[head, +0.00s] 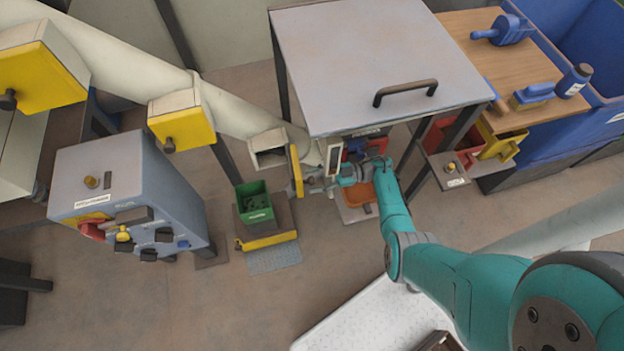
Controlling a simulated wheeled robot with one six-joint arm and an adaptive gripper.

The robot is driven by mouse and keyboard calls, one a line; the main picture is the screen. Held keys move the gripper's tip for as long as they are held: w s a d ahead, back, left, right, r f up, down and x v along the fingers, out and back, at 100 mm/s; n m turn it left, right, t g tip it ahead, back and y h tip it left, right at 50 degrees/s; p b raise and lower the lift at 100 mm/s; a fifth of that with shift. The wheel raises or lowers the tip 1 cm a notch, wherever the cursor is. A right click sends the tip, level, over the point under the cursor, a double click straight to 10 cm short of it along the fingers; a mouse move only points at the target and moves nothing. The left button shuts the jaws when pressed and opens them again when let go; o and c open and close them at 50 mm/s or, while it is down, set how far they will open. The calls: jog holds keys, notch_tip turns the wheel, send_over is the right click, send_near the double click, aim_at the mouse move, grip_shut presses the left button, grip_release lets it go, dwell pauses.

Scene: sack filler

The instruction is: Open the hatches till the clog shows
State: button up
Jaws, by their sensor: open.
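A pale sloping chute (120,62) runs from upper left down to the middle. The upper yellow hatch (42,78) and the middle yellow hatch (182,127) are shut, each with a dark knob. The lowest hatch box (268,148) has an open front; its inside looks grey and dark, and I cannot make out any clog in it. Its yellow door (296,171) stands swung out to the right, seen nearly edge-on. My gripper (309,186) is open, just right of this door; whether it touches the door or its knob is too small to tell.
A grey control box (130,190) with a red knob and levers stands left. A green bin (255,202) with dark contents sits on a scale below the open hatch. A grey hood with a handle (405,88) and a wooden bench (480,50) with tools stand right. Floor is clear in front.

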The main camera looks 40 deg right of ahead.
jog(key=v, duration=1.1)
dwell(0.3)
